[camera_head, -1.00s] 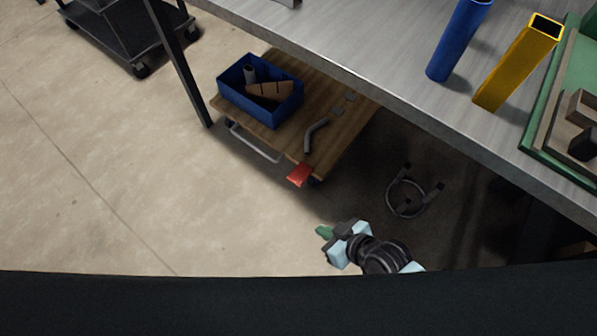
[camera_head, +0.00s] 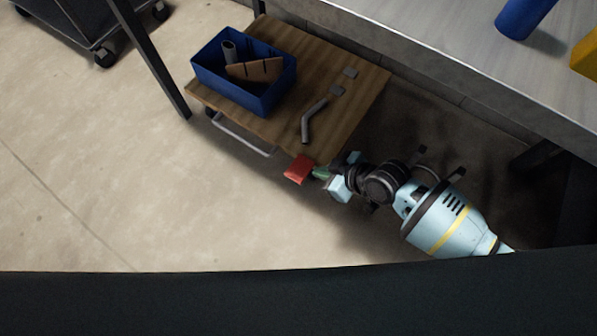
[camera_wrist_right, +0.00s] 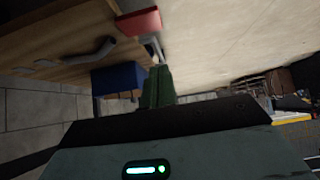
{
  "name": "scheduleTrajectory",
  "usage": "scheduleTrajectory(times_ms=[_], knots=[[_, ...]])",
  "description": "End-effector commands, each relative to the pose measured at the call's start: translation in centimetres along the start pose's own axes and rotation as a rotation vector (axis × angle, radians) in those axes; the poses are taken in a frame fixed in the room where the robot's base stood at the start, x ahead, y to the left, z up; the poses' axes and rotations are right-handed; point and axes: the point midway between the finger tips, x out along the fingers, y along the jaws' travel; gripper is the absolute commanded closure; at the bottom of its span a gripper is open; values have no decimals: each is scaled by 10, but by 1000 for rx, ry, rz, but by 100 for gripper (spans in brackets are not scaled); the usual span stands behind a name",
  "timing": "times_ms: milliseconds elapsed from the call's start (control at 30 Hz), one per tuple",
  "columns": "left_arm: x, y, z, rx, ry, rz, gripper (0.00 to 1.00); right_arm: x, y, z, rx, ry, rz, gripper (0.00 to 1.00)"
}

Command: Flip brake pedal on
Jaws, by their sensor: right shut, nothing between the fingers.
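The red brake pedal (camera_head: 299,168) sticks out from the near corner of the wooden cart (camera_head: 355,92), low above the floor. It also shows at the top of the right wrist view (camera_wrist_right: 139,22). My right gripper (camera_head: 320,173) has its green fingers shut and empty, with the tips close to the pedal's right side in the head view. In the right wrist view the green fingers (camera_wrist_right: 158,84) point toward the pedal and appear below it; I cannot tell whether they touch. My left gripper is not in view.
A blue bin (camera_head: 245,80) with a tube and a brown part stands on the cart, beside a bent grey pipe (camera_head: 313,120). A grey metal table (camera_head: 440,45) overhangs to the right.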

Motion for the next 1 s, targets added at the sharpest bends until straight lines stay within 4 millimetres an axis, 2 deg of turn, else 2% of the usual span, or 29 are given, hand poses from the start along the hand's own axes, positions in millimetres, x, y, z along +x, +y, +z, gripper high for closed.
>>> scheduleTrajectory(times_ms=[267,367,833,1000], knots=[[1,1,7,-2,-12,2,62,7,-1,1,2,1,-1,100],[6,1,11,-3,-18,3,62,20,-1,2,3,0,-2,100],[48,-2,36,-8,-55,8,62,106,-1,3,3,0,-2,100],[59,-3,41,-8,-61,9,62,121,-1,21,2,-2,-1,100]])
